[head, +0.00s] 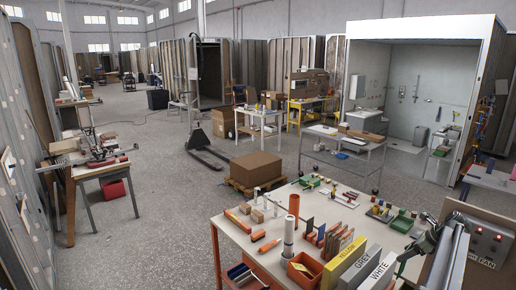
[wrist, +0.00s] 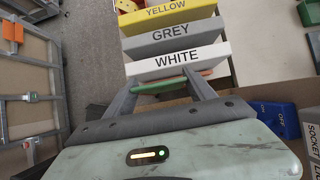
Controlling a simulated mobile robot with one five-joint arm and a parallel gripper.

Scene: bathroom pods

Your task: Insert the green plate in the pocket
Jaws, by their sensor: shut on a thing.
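The green plate (wrist: 165,86) shows as a thin edge between the fingertips of my gripper (wrist: 160,80) in the wrist view. My gripper is shut on it, just in front of the white panel labelled WHITE (wrist: 178,62). A small orange strip lies beside the plate at the right fingertip. In the head view my gripper (head: 408,258) is at the right end of the table. A row of upright coloured plates (head: 318,238) stands left of the labelled boxes. I cannot tell which opening is the pocket; its inside is hidden.
Boxes labelled YELLOW (head: 345,264), GREY (head: 362,270) and WHITE (head: 380,274) stand in a row near my gripper. An orange bin (head: 303,268) and a white cylinder (head: 288,236) are left of them. A blue OFF block (wrist: 272,118) is right of my gripper.

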